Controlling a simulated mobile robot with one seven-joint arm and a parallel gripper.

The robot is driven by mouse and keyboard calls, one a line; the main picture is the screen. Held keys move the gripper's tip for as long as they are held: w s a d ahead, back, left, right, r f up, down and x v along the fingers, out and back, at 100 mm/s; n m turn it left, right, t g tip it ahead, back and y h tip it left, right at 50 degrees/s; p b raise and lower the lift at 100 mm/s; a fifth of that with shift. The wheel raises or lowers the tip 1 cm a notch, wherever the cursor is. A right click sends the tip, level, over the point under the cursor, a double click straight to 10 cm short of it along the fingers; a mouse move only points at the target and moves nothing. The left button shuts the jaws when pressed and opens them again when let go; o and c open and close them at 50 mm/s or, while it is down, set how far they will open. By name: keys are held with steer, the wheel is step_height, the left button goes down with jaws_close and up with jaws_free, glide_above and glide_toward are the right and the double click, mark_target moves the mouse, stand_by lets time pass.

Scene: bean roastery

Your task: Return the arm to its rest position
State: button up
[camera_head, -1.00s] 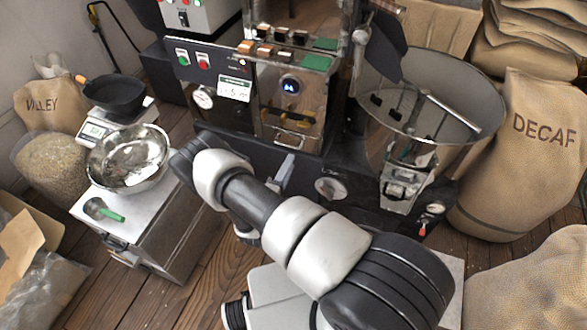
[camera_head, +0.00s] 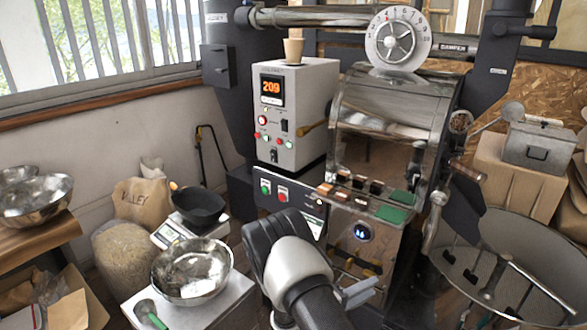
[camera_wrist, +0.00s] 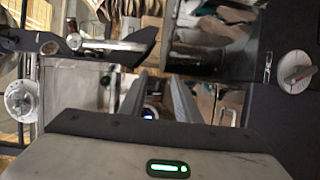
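My arm (camera_head: 300,264) rises from the bottom of the head view, in front of the roasting machine and to the right of the steel bowl. My gripper (camera_wrist: 158,82) shows in the wrist view as two dark, parallel fingers with a clear gap between them. Nothing is held in the gap. In the head view a grey finger-like part (camera_head: 358,292) shows beside the arm. The rest of the gripper is hidden behind the arm there.
The roaster (camera_head: 385,130) with its control box (camera_head: 290,95) stands close ahead. A steel bowl (camera_head: 190,272), a black pan on a scale (camera_head: 198,205) and a green-handled scoop (camera_head: 148,312) are at left. The round cooling tray (camera_head: 530,235) is at right.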

steer(key=s+d+r+m+g+y, duration=0.25)
steer(key=s+r+g, duration=0.35)
steer(key=r, duration=0.4)
steer(key=s+d+r+m+g+y, duration=0.2)
steer(key=s+r+m+g, duration=0.2)
steer(key=s+r, duration=0.45)
steer(key=s+a+r+t+y, duration=0.7)
steer(key=s+a+r+y, duration=0.5)
steer(key=r, duration=0.3)
step_height(320, 180, up, 15)
steer(key=h+p, duration=0.1)
steer(key=p, duration=1.4)
steer(key=shift+s+d+r+n+p, duration=0.2)
steer(key=shift+s+d+n+p, duration=0.05)
steer(key=shift+n+p, duration=0.1)
